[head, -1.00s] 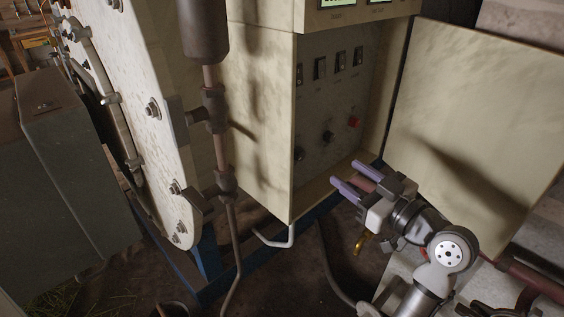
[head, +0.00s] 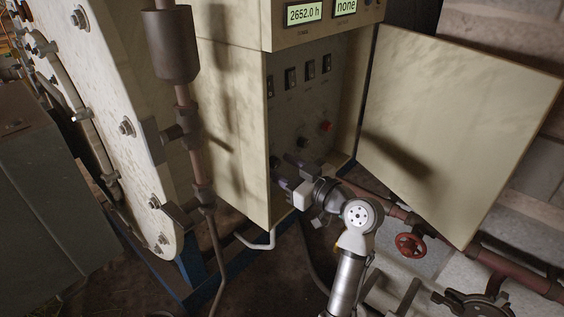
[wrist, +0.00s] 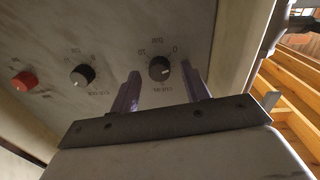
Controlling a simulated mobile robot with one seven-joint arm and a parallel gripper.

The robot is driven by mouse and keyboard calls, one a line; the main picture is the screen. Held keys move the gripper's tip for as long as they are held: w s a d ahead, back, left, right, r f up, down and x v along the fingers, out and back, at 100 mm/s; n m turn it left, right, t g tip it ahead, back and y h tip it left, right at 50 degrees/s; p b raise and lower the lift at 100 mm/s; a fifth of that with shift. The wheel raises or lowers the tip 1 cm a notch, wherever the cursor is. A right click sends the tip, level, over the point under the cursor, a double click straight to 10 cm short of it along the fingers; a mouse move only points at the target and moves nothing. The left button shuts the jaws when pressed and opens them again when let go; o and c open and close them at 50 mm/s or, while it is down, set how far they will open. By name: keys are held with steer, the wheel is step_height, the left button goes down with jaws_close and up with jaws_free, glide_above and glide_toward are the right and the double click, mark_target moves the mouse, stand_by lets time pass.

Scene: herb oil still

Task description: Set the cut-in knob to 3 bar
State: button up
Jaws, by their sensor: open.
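The cut-in knob (wrist: 159,69) is a small round black knob on the grey panel, seen upside down in the wrist view. A dial scale with "bar" printed by it surrounds it, and a light mark shows on its right side. My gripper (wrist: 161,74) is open, with one purple finger on each side of the knob in the picture. I cannot tell whether the fingers touch it or how far they are from the panel. In the head view my gripper (head: 284,171) reaches into the open cabinet at the panel's lower left and hides most of this knob.
A second black knob (wrist: 82,75) and a red button (wrist: 23,81) are on the same panel. Several switches (head: 291,78) sit above. The open cabinet door (head: 455,125) stands to the right of my arm. A pipe with a red valve wheel (head: 410,245) runs below it.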

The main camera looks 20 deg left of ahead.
steer(key=shift+w+a, duration=0.1)
steer(key=shift+a, duration=0.2)
steer(key=c, duration=1)
steer(key=shift+m, duration=0.4)
steer(key=m+p, duration=0.3)
steer(key=m, duration=0.2)
steer(key=shift+r, duration=0.2)
steer(key=m+p, duration=0.3)
steer(key=m, duration=0.1)
steer(key=shift+w, duration=0.1)
steer(key=shift+f+m, duration=0.1)
steer(key=shift+m, duration=0.3)
